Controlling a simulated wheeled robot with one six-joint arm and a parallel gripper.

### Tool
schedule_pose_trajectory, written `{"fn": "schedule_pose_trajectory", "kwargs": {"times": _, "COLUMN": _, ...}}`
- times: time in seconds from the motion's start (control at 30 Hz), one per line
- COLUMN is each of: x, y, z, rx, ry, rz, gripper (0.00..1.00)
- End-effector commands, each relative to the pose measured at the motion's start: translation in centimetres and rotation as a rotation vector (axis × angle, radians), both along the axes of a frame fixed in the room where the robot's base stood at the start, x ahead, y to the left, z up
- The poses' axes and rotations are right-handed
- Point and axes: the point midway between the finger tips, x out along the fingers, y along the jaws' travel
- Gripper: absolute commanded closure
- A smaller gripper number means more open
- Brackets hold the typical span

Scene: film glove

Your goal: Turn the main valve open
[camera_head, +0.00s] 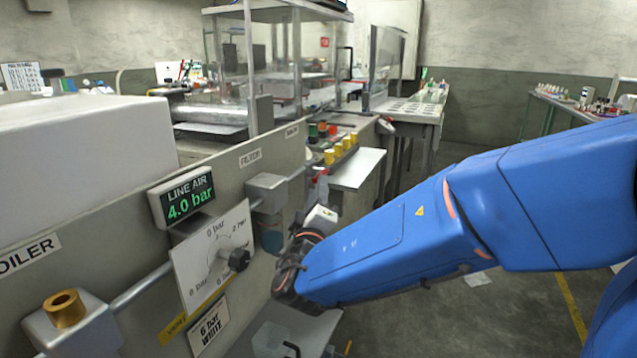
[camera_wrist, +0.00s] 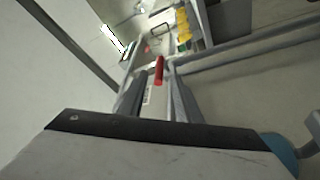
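A red handle (camera_wrist: 159,70) stands out in the wrist view, ahead of my gripper (camera_wrist: 158,105). I take it to be the main valve's lever; no label on it is readable. A red part also shows in the head view (camera_head: 321,188), past my wrist on the machine's side. In the wrist view two grey fingers stand apart with a gap between them, and the handle appears beyond that gap. I cannot see contact. The display (camera_head: 187,198) reads LINE AIR 4.0 bar.
A regulator plate (camera_head: 213,255) with a black knob (camera_head: 239,260) is on the panel left of my wrist. A grey filter head (camera_head: 267,190) and pipes run along the panel. Several yellow caps (camera_head: 338,149) line the bench beyond. Floor to the right is open.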

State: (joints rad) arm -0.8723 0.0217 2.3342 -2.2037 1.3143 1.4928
Motion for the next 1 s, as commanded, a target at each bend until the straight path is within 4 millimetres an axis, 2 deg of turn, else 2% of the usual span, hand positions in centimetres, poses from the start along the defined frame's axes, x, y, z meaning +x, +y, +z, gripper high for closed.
{"fn": "schedule_pose_trajectory", "kwargs": {"times": 0.2, "x": -3.7, "y": 0.3, "z": -0.9, "rx": -0.001, "ry": 0.001, "rz": 0.003, "gripper": 0.69}}
{"fn": "schedule_pose_trajectory", "kwargs": {"times": 0.53, "x": -8.6, "y": 0.5, "z": -2.0, "rx": -0.001, "ry": 0.001, "rz": 0.003, "gripper": 0.69}}
{"fn": "schedule_pose_trajectory", "kwargs": {"times": 0.8, "x": -10.7, "y": 0.6, "z": -2.5, "rx": -0.001, "ry": 0.0, "rz": 0.0, "gripper": 0.69}}
{"fn": "schedule_pose_trajectory", "kwargs": {"times": 1.0, "x": -11.1, "y": 0.6, "z": -2.7, "rx": -0.001, "ry": 0.001, "rz": -0.001, "gripper": 0.69}}
